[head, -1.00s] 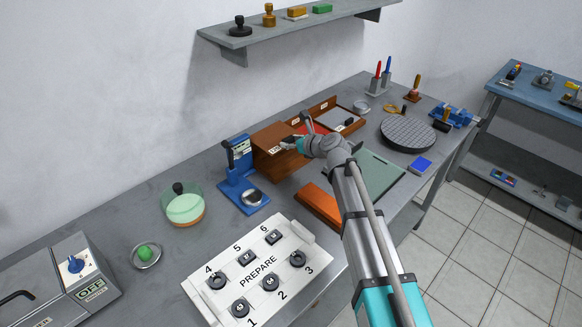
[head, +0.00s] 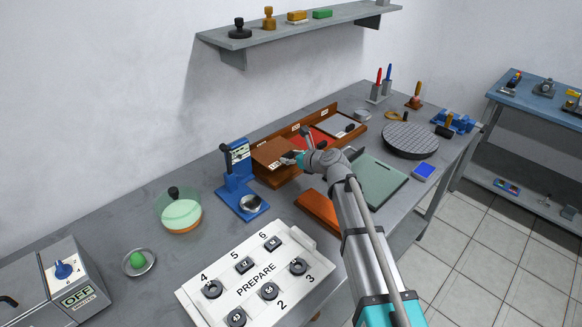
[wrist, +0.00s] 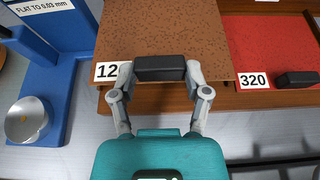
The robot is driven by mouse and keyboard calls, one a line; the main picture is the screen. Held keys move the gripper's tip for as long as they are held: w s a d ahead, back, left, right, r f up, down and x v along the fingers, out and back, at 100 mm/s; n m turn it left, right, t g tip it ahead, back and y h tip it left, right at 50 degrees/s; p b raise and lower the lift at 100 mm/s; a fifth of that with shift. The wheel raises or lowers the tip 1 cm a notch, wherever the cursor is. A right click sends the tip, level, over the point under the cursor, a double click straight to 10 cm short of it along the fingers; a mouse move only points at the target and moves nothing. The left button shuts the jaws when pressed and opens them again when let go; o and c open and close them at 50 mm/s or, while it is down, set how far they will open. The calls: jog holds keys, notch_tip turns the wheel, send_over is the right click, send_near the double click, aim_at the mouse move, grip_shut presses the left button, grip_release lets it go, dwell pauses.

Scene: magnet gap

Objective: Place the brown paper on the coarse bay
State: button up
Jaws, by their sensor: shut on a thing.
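The brown paper (wrist: 160,30) is a speckled brown sheet with a black block (wrist: 160,68) at its near edge and a white label that reads 12, its end covered by a finger. My gripper (wrist: 160,70) is shut on the block, one finger at each side. In the head view the brown paper (head: 270,151) is over the left end of the wooden rack (head: 282,180), and my gripper (head: 293,157) is at its near right side. The paper covers that left bay. I cannot tell whether it rests in the bay or hovers just above.
A red sheet (wrist: 275,45) labelled 320, with its own black block (wrist: 297,79), lies in the bay to the right. A grey sheet (head: 338,124) is in the far right bay. A blue gauge stand (head: 240,185) stands close to the left of the rack.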

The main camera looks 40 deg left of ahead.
aim_at(292, 172)
jog(key=shift+f+b, duration=1.8)
jog(key=shift+f, duration=0.1)
jog(key=shift+f, duration=0.15)
jog(key=o, duration=0.9)
jog(key=shift+o, duration=0.2)
jog(key=shift+r, duration=0.2)
jog(key=shift+d+r, duration=0.1)
jog(key=p+v, duration=0.4)
jog(key=v, duration=0.7)
jog(key=shift+s+d+r+p, duration=0.1)
jog(key=shift+d+r+p, duration=0.05)
jog(key=shift+d+p, duration=0.2)
